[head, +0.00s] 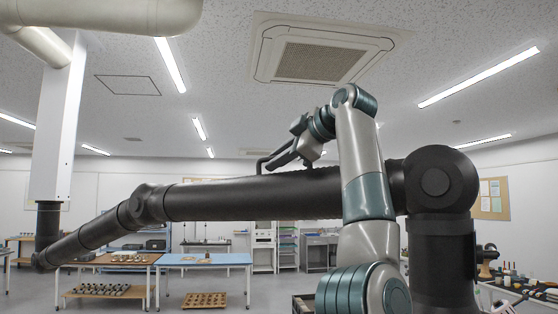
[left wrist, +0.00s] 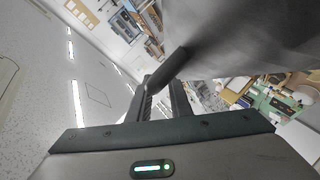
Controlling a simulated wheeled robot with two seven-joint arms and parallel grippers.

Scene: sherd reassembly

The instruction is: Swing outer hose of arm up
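The black fume arm spans the head view. In the left wrist view, a dark bar (left wrist: 170,68) crosses at the fingertips (left wrist: 164,88), close to a large grey surface. Whether the fingers clamp the bar is unclear. My right gripper does not show.
A white column (head: 58,130) and a cream duct (head: 120,14) hang at upper left. A cluttered black bench (head: 520,290) is at lower right. Open air lies above the outer hose, right of the column.

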